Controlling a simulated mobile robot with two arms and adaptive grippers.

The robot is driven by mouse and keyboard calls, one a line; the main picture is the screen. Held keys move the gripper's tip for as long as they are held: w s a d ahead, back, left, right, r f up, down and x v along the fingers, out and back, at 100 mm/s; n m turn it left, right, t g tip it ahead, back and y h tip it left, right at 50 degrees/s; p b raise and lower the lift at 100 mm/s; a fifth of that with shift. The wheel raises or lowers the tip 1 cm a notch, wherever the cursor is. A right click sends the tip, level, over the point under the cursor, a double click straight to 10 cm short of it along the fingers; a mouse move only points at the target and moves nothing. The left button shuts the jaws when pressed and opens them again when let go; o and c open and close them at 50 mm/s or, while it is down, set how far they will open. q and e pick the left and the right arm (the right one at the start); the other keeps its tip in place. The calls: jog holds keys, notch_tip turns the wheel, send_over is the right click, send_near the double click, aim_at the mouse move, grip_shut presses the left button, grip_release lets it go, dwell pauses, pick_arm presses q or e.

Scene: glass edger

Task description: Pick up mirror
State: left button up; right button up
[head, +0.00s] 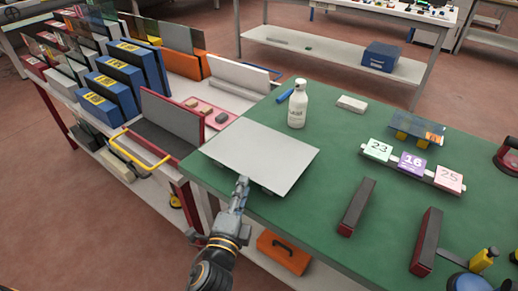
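A flat, pale grey square plate that looks like the mirror (262,153) lies at the near left part of the green table (330,195). It appears slightly raised, with a shadow under its near edge. My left gripper (242,183) reaches in from below, with its fingertips at the plate's near edge. I cannot tell whether the fingers are around the edge or only beside it, or how far apart they are. My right gripper is not in view.
A white bottle (298,104) stands just behind the plate. Two dark red-sided blocks (357,206) and numbered cards (412,163) lie to the right. A rack cart (150,150) with upright panels stands left. An orange toolbox (284,252) sits below the table.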

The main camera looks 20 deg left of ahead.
aim_at(253, 160)
pick_arm(q)
jog(key=w, duration=0.7)
jog(key=w+p, duration=0.1)
jog(key=w, duration=0.3)
jog(key=shift+w+a+f, duration=0.15)
jog(key=shift+a, duration=0.1)
grip_shut()
